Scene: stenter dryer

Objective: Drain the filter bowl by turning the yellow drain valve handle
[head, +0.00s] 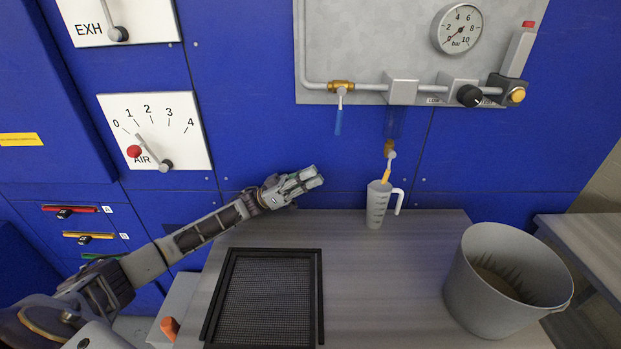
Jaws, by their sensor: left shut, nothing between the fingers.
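The yellow drain valve handle (387,174) hangs down from a small brass fitting (391,152), below the filter bowl (395,122). The bowl is dark and see-through against the blue panel; its level is too hard to tell. A grey measuring jug (376,208) stands upright on the table under the drain, its rim close to the handle's lower end. My left gripper (316,177) is shut and empty, left of the jug and handle and apart from both, in front of the blue panel. My right gripper is out of view.
A blue-handled valve (338,118) hangs from the pipe at upper left of the bowl. A pressure gauge (457,28) is above. A black mesh screen (265,300) and a grey bucket (505,285) rest on the table (385,290). The table's middle is clear.

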